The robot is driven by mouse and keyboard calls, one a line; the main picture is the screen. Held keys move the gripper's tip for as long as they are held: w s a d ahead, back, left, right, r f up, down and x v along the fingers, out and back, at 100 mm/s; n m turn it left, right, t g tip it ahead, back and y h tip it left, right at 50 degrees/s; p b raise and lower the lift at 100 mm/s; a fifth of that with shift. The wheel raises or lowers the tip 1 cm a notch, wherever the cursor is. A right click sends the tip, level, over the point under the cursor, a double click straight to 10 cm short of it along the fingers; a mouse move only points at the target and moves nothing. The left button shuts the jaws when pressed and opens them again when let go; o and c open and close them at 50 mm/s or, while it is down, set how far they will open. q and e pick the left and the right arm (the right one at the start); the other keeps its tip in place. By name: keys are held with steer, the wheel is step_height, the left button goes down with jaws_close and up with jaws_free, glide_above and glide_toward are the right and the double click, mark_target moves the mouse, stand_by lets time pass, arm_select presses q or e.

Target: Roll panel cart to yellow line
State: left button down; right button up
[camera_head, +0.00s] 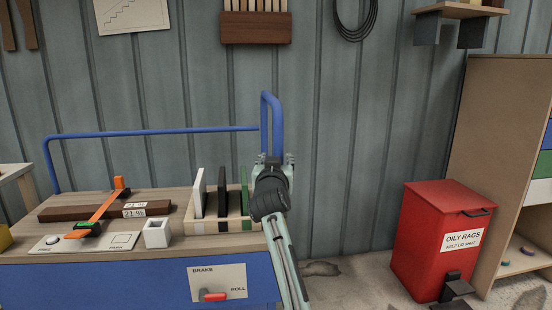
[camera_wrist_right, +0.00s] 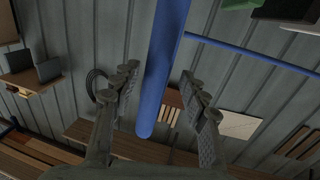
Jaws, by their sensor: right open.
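The panel cart has a wooden top, a blue front (camera_head: 110,285) and a blue tubular rail (camera_head: 160,131). An upright blue handle loop (camera_head: 272,110) rises at its right end. My right gripper (camera_head: 275,158) is at the lower part of this loop. In the right wrist view, the blue bar (camera_wrist_right: 160,75) runs between the spread, open fingers, with gaps on both sides. A red brake lever (camera_head: 214,296) lies about level on the BRAKE/ROLL plate, its red end towards the ROLL side. The yellow line and my left gripper are not in view.
On the cart top are a slotted rack (camera_head: 218,220) with upright panels, a white square cup (camera_head: 157,233), a dark bar (camera_head: 70,211) and an orange lever (camera_head: 108,203). A red OILY RAGS bin (camera_head: 425,240) and wooden shelving (camera_head: 490,130) stand right. Floor shows between cart and bin.

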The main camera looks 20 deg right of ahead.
steer(key=v, duration=0.5)
steer(key=shift+s+a, duration=0.15)
steer(key=shift+s, duration=0.05)
